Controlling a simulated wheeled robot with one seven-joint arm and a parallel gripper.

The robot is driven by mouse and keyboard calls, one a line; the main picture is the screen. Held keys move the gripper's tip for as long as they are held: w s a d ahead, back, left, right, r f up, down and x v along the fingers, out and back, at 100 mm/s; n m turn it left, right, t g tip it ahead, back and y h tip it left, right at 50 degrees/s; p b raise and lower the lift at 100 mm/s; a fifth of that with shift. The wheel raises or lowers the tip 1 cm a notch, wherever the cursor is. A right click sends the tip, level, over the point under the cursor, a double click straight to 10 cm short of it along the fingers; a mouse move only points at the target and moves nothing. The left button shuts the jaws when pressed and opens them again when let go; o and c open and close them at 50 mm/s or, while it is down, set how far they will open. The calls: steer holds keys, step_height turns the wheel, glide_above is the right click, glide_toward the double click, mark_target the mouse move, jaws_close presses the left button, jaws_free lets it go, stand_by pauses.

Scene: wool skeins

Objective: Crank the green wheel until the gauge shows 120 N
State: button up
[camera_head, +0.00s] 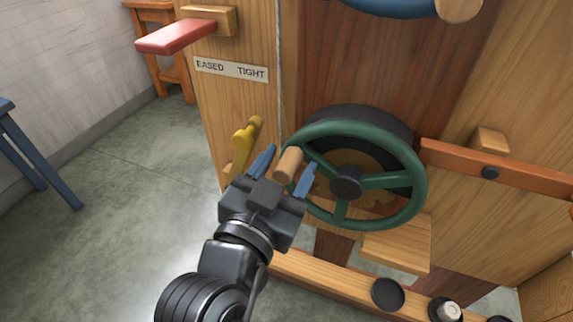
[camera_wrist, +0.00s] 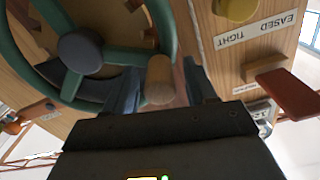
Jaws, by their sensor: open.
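In the wrist view the knob (camera_wrist: 159,82) stands between the two fingers, with a gap visible towards the right finger. Contact with the left finger cannot be told. The green wheel (camera_wrist: 162,20) also fills the upper left there. No gauge shows in either view.
A red lever (camera_head: 175,36) juts out above a label (camera_head: 231,69) reading EASED and TIGHT. A yellow handle (camera_head: 247,135) is close left of my gripper. A blue wheel (camera_head: 385,6) is above, and an orange-brown bar (camera_head: 510,174) is at right.

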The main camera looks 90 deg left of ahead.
steer(key=shift+a, duration=0.1)
steer(key=shift+c, duration=0.5)
jaws_close()
